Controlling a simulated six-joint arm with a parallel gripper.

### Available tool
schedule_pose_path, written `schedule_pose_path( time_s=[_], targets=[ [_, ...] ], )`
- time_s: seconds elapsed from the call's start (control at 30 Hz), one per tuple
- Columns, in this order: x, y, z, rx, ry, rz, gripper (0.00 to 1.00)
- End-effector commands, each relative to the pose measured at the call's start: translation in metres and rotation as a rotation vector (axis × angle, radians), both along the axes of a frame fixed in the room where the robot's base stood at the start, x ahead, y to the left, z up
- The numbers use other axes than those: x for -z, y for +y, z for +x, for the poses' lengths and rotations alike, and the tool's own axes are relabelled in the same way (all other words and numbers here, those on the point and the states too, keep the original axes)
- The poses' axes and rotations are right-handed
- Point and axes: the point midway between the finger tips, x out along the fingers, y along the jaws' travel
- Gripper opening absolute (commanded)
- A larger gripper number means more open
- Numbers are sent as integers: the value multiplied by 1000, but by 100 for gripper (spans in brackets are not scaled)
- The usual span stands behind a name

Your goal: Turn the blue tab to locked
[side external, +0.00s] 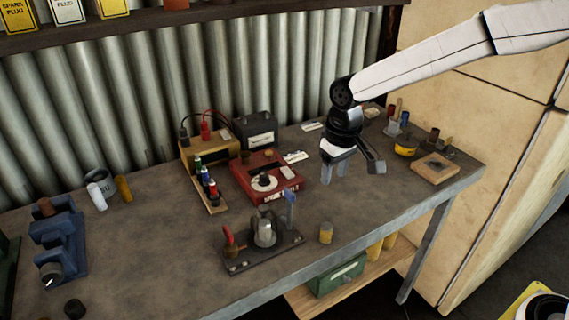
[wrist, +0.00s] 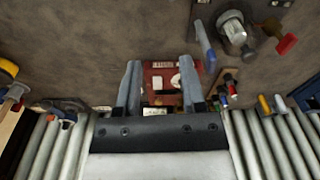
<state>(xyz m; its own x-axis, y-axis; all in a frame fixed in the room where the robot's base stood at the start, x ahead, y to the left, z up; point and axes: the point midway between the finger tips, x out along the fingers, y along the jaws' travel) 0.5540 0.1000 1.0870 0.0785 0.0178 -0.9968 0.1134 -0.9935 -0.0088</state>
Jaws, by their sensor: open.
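The blue tab (side external: 290,212) stands upright at the right end of a dark base plate (side external: 240,264) near the bench's front edge. Beside it on the plate are a grey metal cylinder (side external: 264,232) and a red-handled lever (side external: 229,240). The blue tab also shows in the wrist view (wrist: 205,45), to the right of my fingers. My gripper (side external: 335,174) is open and empty, above the bench, to the right of the tab and apart from it. I cannot read any locked marking.
A red box with a dial (side external: 283,198) sits behind the plate. A battery (side external: 259,131) and a tan box (side external: 212,152) are behind. A wooden block (side external: 435,169) lies right. The front-left bench surface is mostly clear.

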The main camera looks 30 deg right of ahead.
Motion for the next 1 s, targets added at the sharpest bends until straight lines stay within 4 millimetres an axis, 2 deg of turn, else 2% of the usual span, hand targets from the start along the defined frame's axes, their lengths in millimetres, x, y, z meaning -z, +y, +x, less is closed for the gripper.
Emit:
schedule_pose_path(
  time_s=[0.2, 0.43, 0.77, 1.0],
  targets=[
    [-12, 39, 30, -34, 40, -8, 51],
    [-20, 68, 47, -56, 70, -18, 51],
    [-23, 76, 51, -61, 80, -21, 51],
    [-13, 76, 51, -61, 80, -21, 51]
  ],
)
